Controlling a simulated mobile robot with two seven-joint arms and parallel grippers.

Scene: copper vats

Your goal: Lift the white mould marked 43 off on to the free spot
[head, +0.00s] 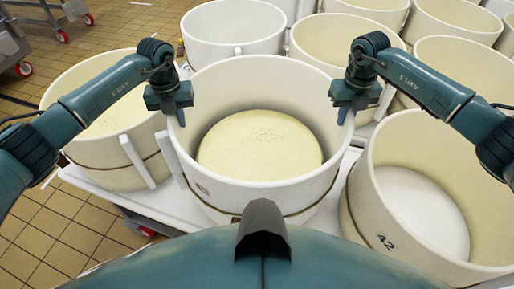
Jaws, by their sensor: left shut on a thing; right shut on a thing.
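The white mould (262,192) stands in the middle of the head view, with a pale round cheese mass (260,147) inside it. A small dark number is on its near wall; it looks like 43 but is hard to read. My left gripper (178,116) is shut on the left side of its rim. My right gripper (343,112) is shut on the right side of its rim. The mould looks upright. Its base is partly hidden by my own body, so I cannot tell whether it touches the surface below. I cannot make out a clear free spot.
The mould marked 42 (356,198) stands close at right, with a bare white floor inside. Another filled mould (105,168) is close at left. Several more moulds crowd behind. A white trolley top (100,187) shows below; tiled floor (60,235) lies at left.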

